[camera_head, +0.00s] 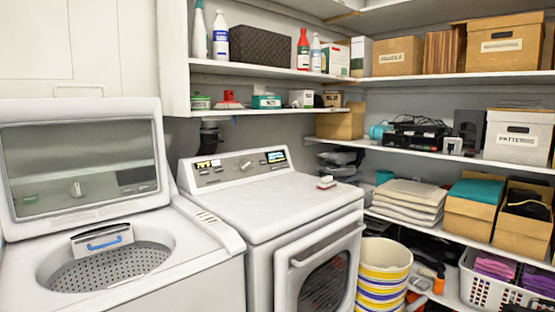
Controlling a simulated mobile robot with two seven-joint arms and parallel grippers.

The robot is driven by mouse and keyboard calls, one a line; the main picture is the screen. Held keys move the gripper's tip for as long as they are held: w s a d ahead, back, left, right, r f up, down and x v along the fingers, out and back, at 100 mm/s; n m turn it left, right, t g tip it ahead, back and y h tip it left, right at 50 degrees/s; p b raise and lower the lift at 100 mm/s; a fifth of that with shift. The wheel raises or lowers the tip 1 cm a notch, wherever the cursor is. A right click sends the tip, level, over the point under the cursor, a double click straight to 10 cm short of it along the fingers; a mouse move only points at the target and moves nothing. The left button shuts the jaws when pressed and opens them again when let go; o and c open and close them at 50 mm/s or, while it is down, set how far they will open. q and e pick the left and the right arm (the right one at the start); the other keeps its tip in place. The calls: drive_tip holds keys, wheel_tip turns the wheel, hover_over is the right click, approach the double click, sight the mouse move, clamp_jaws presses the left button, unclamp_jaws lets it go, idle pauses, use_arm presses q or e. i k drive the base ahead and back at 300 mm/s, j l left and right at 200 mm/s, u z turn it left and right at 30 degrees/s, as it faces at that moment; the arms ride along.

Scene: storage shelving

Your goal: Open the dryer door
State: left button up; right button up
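The dryer (270,205) is a white front-loading machine in the middle of the head view. Its control panel (240,168) at the back of the top has a knob and small displays. The dryer door (322,268) is on the front face, with a pale frame and a dark window; it looks shut. Its lower part is cut off by the bottom edge of the picture. Neither of my grippers shows in this view.
A white top-loading washer (205,275) stands left of the dryer with its lid (85,165) raised. A yellow-striped bucket (383,272) stands close to the dryer's right side. Shelves with boxes and bottles fill the back and right. A small red-and-white item (326,182) lies on the dryer top.

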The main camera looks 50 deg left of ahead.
sight(318, 272)
drive_tip(key=u, duration=1.1)
